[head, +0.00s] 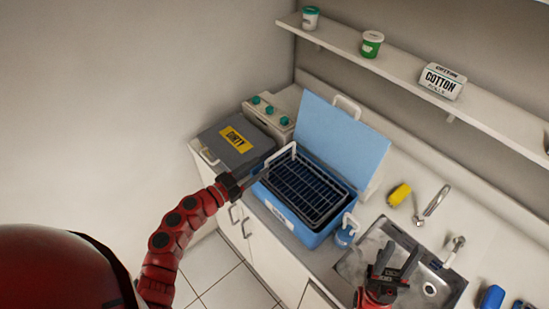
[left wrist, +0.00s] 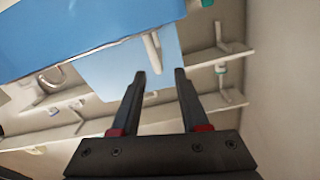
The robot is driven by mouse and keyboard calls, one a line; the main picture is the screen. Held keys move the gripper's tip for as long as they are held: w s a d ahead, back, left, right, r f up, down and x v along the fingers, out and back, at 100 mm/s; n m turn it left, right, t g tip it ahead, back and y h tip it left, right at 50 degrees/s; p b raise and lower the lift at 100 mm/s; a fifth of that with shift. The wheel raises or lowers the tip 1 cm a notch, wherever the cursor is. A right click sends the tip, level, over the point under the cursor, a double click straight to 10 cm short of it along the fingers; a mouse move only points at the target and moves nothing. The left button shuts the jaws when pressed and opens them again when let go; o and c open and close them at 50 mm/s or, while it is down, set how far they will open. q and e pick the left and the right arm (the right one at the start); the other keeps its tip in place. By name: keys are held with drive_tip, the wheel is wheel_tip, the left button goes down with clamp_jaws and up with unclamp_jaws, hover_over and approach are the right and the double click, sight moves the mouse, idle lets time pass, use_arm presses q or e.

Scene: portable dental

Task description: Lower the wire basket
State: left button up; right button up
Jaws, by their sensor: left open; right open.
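The dark wire basket (head: 305,192) sits in the opening of a blue tub (head: 287,222) with its blue lid (head: 340,135) standing open. How deep it sits is hard to tell. It has a white handle at the left (head: 281,155) and another at the right (head: 351,222). My left gripper (head: 262,168) is open beside the left handle. In the left wrist view, a white bar (left wrist: 152,48) shows just beyond the open fingertips (left wrist: 160,73), with no clear contact. My right gripper (head: 395,262) is open and empty over the sink, right of the tub.
A grey box labelled DIRTY (head: 225,150) and a unit with green knobs (head: 270,113) stand left of the tub. The sink (head: 440,287), faucet (head: 436,200) and yellow sponge (head: 399,194) are at the right. A wall shelf (head: 405,72) holds jars and a cotton box.

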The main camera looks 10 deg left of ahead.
sight(267, 161)
use_arm(q)
drive_tip(key=b+x, duration=0.1)
drive_tip(key=x, duration=0.6)
drive_tip(key=shift+d+r, duration=0.1)
drive_tip(key=shift+d, duration=0.05)
clamp_jaws()
idle(1.2)
